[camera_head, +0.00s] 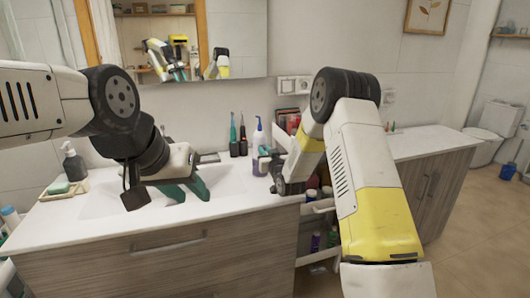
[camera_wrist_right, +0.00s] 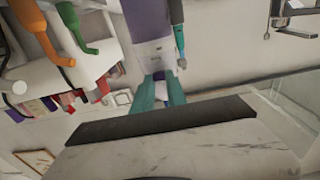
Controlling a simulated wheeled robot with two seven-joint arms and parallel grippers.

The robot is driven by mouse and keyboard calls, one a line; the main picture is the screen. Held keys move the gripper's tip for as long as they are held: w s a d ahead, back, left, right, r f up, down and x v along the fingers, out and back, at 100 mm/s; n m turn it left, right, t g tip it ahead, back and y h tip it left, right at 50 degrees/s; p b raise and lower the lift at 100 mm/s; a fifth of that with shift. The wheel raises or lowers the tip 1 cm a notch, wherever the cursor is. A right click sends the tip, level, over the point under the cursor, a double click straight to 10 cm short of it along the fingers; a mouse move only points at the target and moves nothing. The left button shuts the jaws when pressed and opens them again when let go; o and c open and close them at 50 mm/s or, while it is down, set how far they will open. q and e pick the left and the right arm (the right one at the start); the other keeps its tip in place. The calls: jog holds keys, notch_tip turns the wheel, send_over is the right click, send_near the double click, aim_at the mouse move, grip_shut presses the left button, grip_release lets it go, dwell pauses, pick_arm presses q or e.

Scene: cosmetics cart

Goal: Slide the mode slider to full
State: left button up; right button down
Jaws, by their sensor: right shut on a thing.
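A purple bottle (camera_head: 258,134) with a white top stands on the countertop right of the sink. In the right wrist view, a purple and white object (camera_wrist_right: 147,45), apparently this bottle, appears upside down. My right gripper (camera_head: 264,157) is beside the bottle; in the wrist view its teal fingers (camera_wrist_right: 159,88) are shut at the object's white end. What is between the fingertips is too small to make out. I cannot make out the mode slider. My left gripper (camera_head: 190,188) hangs over the sink, its teal fingers apart and empty.
A teal toothbrush (camera_head: 233,134) and a dark red one (camera_head: 243,136) stand left of the bottle. A soap pump (camera_head: 73,163) and a soap dish (camera_head: 62,189) are at the counter's left. An open shelf unit (camera_head: 314,226) with several bottles is below my right arm.

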jog(key=shift+f, duration=0.95)
jog(key=c, duration=1.3)
grip_release()
jog(key=shift+s, duration=0.1)
jog(key=v, duration=0.7)
jog(key=shift+s+d, duration=0.15)
jog(key=shift+s, duration=0.1)
jog(key=shift+r, duration=0.1)
